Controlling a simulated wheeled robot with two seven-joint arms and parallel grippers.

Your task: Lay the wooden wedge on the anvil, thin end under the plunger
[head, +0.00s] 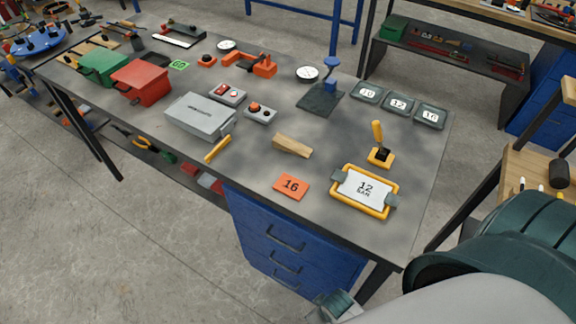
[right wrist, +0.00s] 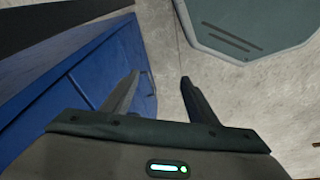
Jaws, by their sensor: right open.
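The wooden wedge (head: 293,146) lies on the grey workbench, right of the middle in the head view, with nothing holding it. Farther back stands a small blue press (head: 331,74) with a round blue top, on a dark square plate (head: 318,103). The anvil and plunger are too small to tell apart there, and no wedge is at the press. My right gripper (right wrist: 158,90) is open and empty in the right wrist view, beside the blue drawer cabinet (right wrist: 75,85) and above the floor, away from the wedge. My left gripper is not in view.
The bench (head: 335,130) is clear between wedge and press.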

